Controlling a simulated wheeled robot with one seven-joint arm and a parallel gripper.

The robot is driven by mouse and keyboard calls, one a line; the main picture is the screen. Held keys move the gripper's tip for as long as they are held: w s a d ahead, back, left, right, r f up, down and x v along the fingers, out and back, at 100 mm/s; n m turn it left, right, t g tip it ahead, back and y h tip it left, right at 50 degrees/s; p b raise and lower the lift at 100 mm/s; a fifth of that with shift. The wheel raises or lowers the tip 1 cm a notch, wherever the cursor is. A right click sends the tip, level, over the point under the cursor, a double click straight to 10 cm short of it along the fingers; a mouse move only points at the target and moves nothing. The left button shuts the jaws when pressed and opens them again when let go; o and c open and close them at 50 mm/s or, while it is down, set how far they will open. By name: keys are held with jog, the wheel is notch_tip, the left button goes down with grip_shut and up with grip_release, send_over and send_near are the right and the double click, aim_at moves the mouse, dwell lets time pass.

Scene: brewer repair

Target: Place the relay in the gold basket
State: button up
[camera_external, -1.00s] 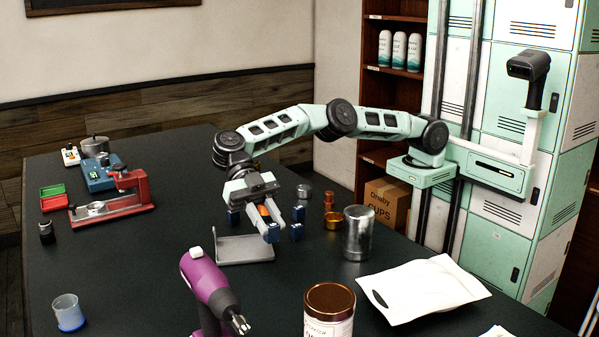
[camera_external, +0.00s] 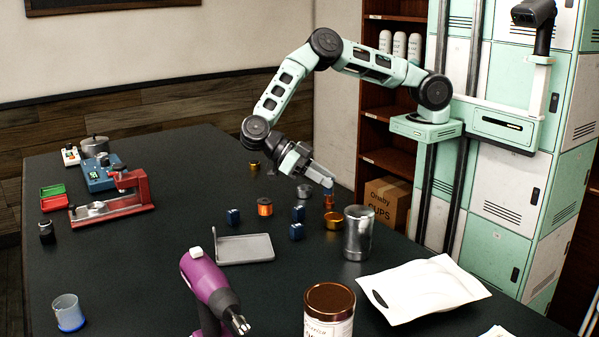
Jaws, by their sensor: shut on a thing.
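My gripper (camera_external: 320,178) is shut on a small blue block (camera_external: 328,183), likely the relay, and mostly hides it. It holds the block in the air, and in the picture it shows just above a small copper-coloured part (camera_external: 329,201). A low, round gold container (camera_external: 333,221), which looks like the gold basket, sits on the table just below that part in the picture. A smaller gold round piece (camera_external: 254,165) lies further back, near my wrist.
A metal canister (camera_external: 358,233) stands right of the gold container. A grey bent plate (camera_external: 245,248), an orange-and-black spool (camera_external: 265,206) and a silver cup (camera_external: 304,191) are nearby. A purple drill (camera_external: 208,283), a brown-lidded jar (camera_external: 330,307) and a white pouch (camera_external: 425,288) fill the front.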

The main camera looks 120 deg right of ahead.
jog(key=shift+n+g+h, duration=0.3)
jog(key=shift+n, duration=0.1)
jog(key=shift+s+d+f+b, duration=0.15)
jog(key=shift+s+f+b, duration=0.45)
jog(key=shift+f, duration=1.1)
jog(key=shift+s+d+f+b, duration=0.3)
jog(key=shift+f+b, duration=0.45)
jog(key=shift+f, duration=0.9)
jog(key=shift+s+d+f+b, duration=0.1)
jog(key=shift+s+f+b, duration=0.5)
jog(key=shift+f, duration=1.1)
jog(key=o, duration=1.1)
jog(key=shift+c, duration=0.2)
jog(key=shift+r, duration=0.1)
